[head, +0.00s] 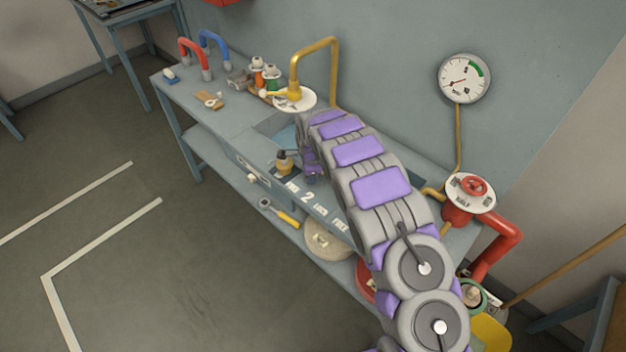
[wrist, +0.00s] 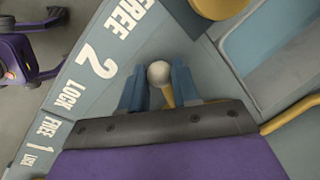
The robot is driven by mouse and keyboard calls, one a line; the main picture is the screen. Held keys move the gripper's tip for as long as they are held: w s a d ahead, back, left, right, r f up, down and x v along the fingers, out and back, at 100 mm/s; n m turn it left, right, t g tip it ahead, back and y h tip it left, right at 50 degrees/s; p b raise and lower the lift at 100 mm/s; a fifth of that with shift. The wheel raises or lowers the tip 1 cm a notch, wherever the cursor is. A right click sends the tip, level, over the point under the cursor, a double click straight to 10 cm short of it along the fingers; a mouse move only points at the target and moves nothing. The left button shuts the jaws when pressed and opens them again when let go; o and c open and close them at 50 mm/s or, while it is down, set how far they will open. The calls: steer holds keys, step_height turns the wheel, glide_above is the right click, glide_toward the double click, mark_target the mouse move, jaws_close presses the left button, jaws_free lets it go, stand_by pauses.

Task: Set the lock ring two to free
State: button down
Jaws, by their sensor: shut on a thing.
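A lever with a white ball knob (wrist: 158,73) and a yellow stem stands between the two blue fingers of my gripper (wrist: 159,86) in the wrist view. The fingers are shut on this lever. Its lower end, and any ring it belongs to, are hidden by my gripper. The label for two (wrist: 97,62) is left of the knob, with FREE above it and LOCK below it in that view. In the head view my gripper (head: 310,170) is low over the bench's front part, and the knob is not clear there.
A black and yellow fitting (head: 285,162) stands just left of my gripper on the blue-grey bench (head: 232,118). A yellow pipe (head: 335,75) rises behind. A red valve wheel (head: 473,186) is at right. The floor at left is clear.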

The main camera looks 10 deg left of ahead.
steer(key=shift+w+a+m, duration=0.25)
steer(key=shift+m, duration=0.15)
steer(key=c, duration=0.8)
jaws_free()
steer(key=shift+r, duration=0.15)
steer(key=s+r, duration=0.1)
steer(key=r, duration=0.4)
steer(key=s+r+p, duration=0.1)
steer(key=r, duration=0.5)
steer(key=s+r+p, duration=0.1)
steer(key=r, duration=0.4)
steer(key=shift+d+r, duration=0.35)
